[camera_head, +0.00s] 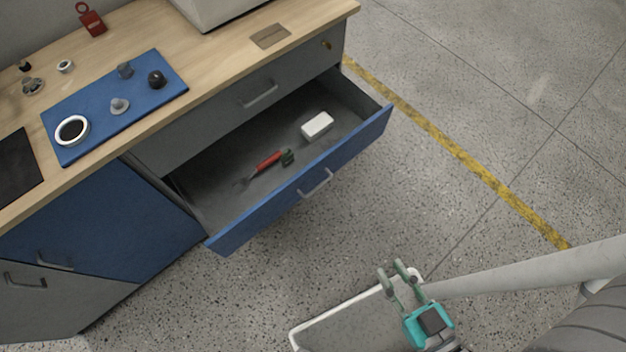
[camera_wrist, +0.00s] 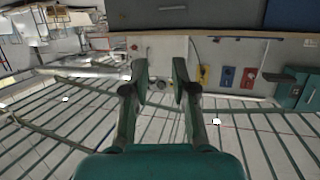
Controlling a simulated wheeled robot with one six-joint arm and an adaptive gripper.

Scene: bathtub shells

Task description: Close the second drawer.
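The second drawer, with a blue front (camera_head: 345,165) and a pale bar handle (camera_head: 316,183), is pulled out of the workbench, below a shut grey top drawer (camera_head: 225,110). Inside the open drawer lie a red-handled tool (camera_head: 267,161), a small dark green item (camera_head: 287,157) and a white box (camera_head: 317,124). My gripper (camera_head: 391,270) is in front of the drawer, toward the lower right, apart from it. Its two fingers are spread with nothing between them; the wrist view also shows this gap in my gripper (camera_wrist: 161,72).
The workbench top (camera_head: 215,65) holds a blue mat (camera_head: 95,115) with small parts, and a red padlock-like item (camera_head: 90,20). A blue and grey cabinet (camera_head: 100,225) stands left of the drawer. Speckled floor (camera_head: 480,90) with a yellow line (camera_head: 450,145) is clear to the right.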

